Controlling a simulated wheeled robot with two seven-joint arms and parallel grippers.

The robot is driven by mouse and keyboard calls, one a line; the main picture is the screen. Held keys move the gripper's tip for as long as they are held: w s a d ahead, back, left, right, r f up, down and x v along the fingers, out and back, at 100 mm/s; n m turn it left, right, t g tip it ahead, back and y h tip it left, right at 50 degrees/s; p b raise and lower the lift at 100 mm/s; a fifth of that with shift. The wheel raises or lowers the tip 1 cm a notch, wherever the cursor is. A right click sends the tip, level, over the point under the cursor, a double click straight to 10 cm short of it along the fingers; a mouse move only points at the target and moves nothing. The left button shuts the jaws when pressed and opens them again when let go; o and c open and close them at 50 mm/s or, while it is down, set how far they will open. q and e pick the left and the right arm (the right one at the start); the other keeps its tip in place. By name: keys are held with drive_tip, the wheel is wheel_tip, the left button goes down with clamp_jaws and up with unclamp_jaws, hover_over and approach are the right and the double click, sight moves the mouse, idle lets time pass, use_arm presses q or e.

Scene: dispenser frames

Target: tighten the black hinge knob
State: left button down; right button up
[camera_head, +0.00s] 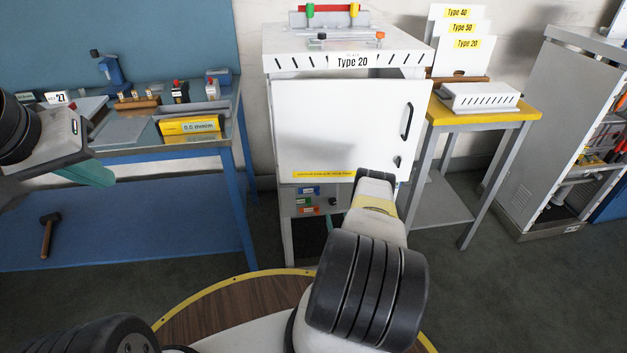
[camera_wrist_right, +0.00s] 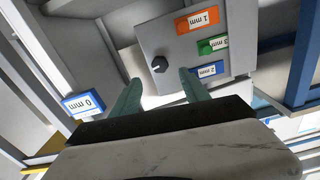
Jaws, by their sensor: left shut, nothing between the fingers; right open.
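In the head view the panel (camera_head: 299,211) is below the white door of the Type 20 cabinet. My right gripper (camera_wrist_right: 160,78) is open; its two green fingers point toward the panel, one on each side of the knob in the picture. Nothing is between them, and I cannot tell how far off the knob is. My left gripper (camera_head: 92,173) is shut and empty, far left by the blue bench.
The white cabinet door (camera_head: 335,125) is above the panel. A blue bench (camera_head: 130,138) with tools stands left, a yellow-topped table (camera_head: 480,112) right. A hammer (camera_head: 48,235) lies on the blue surface at left. A blue 0 mm label (camera_wrist_right: 84,103) shows left of the fingers.

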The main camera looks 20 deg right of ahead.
sight(333, 202)
drive_tip(key=x, duration=0.7)
drive_tip(key=shift+w+d, duration=0.1)
drive_tip(key=shift+w, duration=0.3)
clamp_jaws()
